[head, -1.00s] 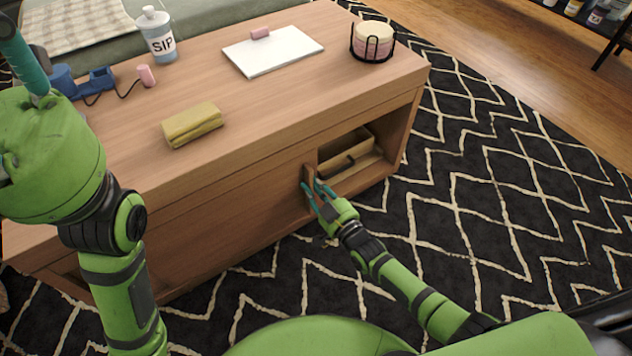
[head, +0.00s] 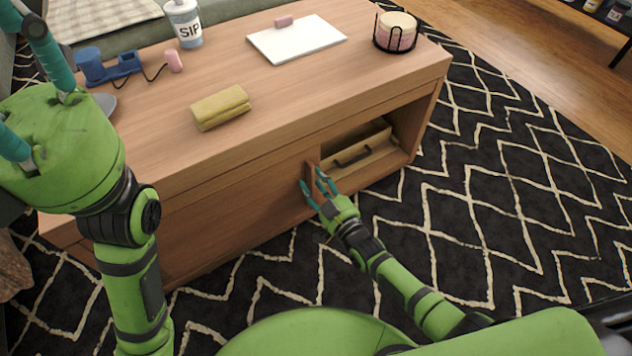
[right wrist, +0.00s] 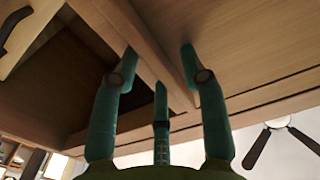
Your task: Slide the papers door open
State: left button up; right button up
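The wooden low table has a sliding door (head: 240,205) on its front, which I take to be the papers door. Its right edge stands out as an upright strip (head: 312,176). Right of it an open compartment shows a tan box with a dark handle (head: 352,156). My right gripper (head: 314,185) is at the door edge with its teal fingers apart. In the right wrist view the fingers (right wrist: 158,58) straddle the wooden strip (right wrist: 138,38), with a gap at the right finger; firm contact cannot be told. My left gripper (head: 28,85) is raised at the left, fingers spread, empty, tips partly cut off.
Patterned rug (head: 500,200) lies clear at the right.

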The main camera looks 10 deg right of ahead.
jog(key=shift+r, duration=0.1)
notch_tip(320, 180, up, 10)
dwell(0.6)
dwell(0.4)
